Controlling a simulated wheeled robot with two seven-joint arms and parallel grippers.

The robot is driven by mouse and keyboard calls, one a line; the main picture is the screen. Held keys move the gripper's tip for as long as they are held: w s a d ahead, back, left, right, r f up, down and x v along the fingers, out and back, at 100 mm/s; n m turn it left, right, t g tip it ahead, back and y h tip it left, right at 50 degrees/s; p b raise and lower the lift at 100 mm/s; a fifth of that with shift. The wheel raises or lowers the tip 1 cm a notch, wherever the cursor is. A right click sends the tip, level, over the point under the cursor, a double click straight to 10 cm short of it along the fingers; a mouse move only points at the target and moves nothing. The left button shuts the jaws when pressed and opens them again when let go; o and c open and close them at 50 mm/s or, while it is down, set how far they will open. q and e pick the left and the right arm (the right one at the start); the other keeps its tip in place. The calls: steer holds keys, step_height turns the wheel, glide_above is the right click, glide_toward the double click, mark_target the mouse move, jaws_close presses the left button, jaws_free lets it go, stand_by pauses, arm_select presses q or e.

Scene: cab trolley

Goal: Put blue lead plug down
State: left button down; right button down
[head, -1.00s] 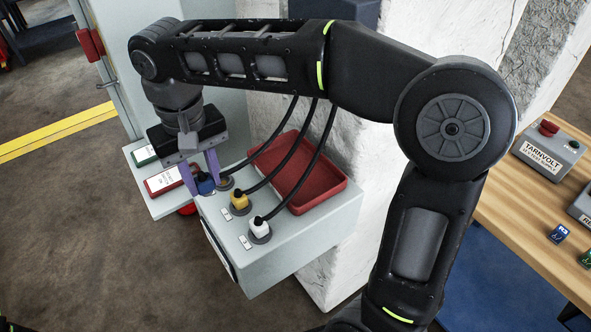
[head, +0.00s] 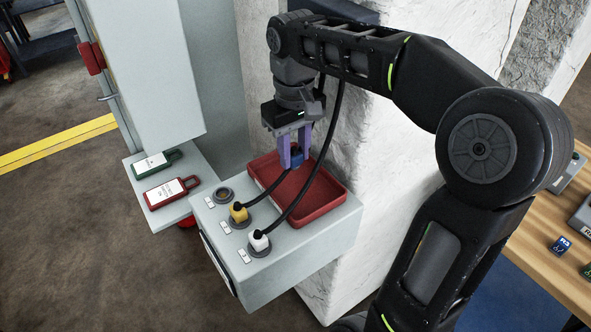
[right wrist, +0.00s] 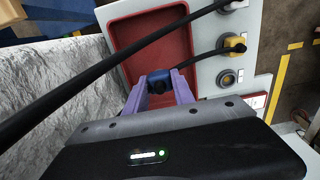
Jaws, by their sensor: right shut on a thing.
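The blue lead plug (head: 297,152) is between the purple fingers of my right gripper (head: 293,158), which is shut on it. In the head view the plug is over the back part of the red tray (head: 330,184); I cannot tell whether it touches the tray. The right wrist view also shows the blue plug (right wrist: 160,77) between the fingertips, at the end of the red tray (right wrist: 120,35). An empty round socket (head: 223,194) is on the grey box (head: 295,240). My left gripper is not in view.
A yellow plug (head: 238,212) and a white plug (head: 260,240) sit in sockets on the box, with black cables running up past the tray. Green (head: 156,162) and red (head: 172,191) tags lie on a shelf at left. A rough white pillar (head: 390,150) stands behind the tray.

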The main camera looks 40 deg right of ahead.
steer(key=shift+f, duration=0.85)
steer(key=shift+f, duration=0.1)
step_height(320, 180, down, 3)
steer(key=shift+f+p, duration=0.1)
steer(key=shift+p, duration=0.35)
steer(key=shift+d+f, duration=0.15)
steer(key=shift+f, duration=0.1)
steer(key=shift+f, duration=0.15)
steer(key=c, duration=1.1)
jaws_free()
steer(key=shift+o, duration=0.2)
